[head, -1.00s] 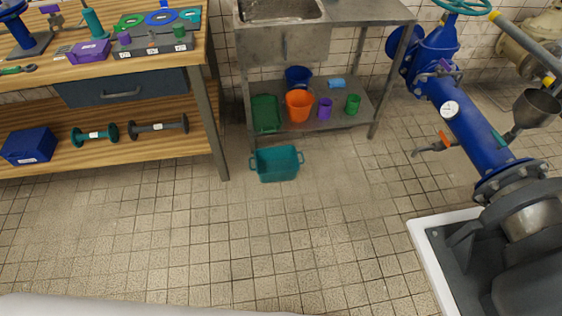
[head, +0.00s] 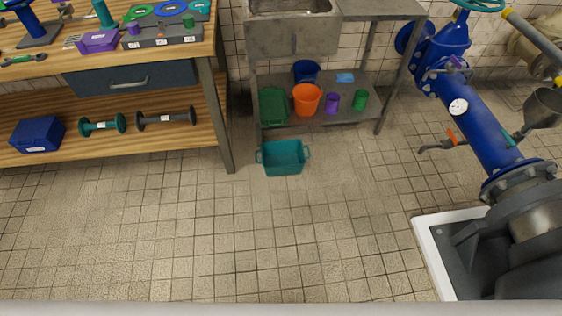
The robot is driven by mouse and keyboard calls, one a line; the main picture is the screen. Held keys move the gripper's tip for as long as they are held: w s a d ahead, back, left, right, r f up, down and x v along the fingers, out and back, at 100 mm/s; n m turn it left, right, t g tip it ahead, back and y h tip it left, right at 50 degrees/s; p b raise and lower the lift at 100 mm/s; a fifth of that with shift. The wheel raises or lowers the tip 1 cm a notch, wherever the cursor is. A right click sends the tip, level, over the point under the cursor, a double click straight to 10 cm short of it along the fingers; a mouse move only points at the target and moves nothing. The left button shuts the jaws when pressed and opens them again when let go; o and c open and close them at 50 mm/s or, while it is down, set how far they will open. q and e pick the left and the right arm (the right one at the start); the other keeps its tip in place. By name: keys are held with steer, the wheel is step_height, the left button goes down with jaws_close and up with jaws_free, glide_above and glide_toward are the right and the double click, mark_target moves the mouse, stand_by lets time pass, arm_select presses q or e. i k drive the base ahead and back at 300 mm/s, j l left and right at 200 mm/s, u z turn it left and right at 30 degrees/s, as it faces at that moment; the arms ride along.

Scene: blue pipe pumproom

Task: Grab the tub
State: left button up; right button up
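The tub is a teal open box with a small handle at each end (head: 284,167). It sits upright on the tiled floor, just in front of the steel sink stand, near the middle of the head view. It looks empty. Neither of my grippers is in the head view, so their state does not show.
A wooden workbench (head: 190,145) stands left of the tub. The steel sink stand's lower shelf (head: 345,112) holds an orange bucket (head: 306,99), a green container (head: 273,106) and cups. Blue piping (head: 480,125) and a white-edged plinth (head: 432,257) are right. The floor (head: 260,240) in front is clear.

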mark_target(281, 157)
steer(key=i+l+z, duration=0.2)
steer(key=i, duration=0.7)
